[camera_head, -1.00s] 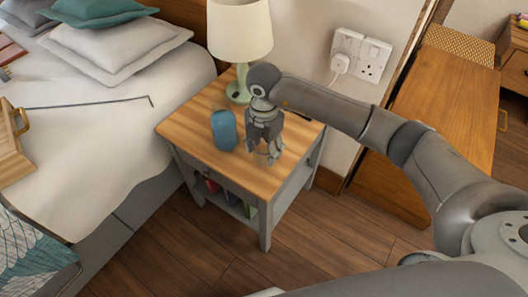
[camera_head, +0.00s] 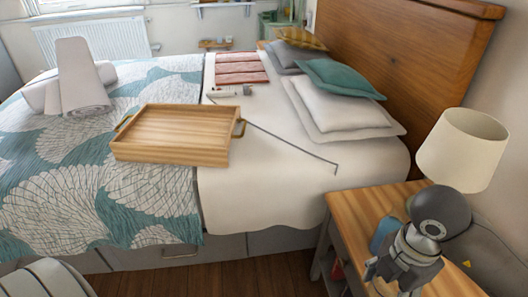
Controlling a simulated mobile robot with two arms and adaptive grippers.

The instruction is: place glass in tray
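The wooden tray (camera_head: 172,150) with brass-coloured handles lies on the bed, left of centre, and looks empty. My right gripper (camera_head: 392,282) is low at the right, over the wooden top of the nightstand (camera_head: 352,212), pointing down. Its fingertips are near the bottom of the picture, and its grip is hard to make out. I cannot clearly see the glass now; the gripper may hide it. My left gripper is not in view.
A blue object (camera_head: 383,236) stands on the nightstand right beside my gripper, and a lamp (camera_head: 462,148) stands behind it. A thin dark rod (camera_head: 290,143) lies on the bed right of the tray. Pillows (camera_head: 340,105) and rolled towels (camera_head: 82,85) are on the bed.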

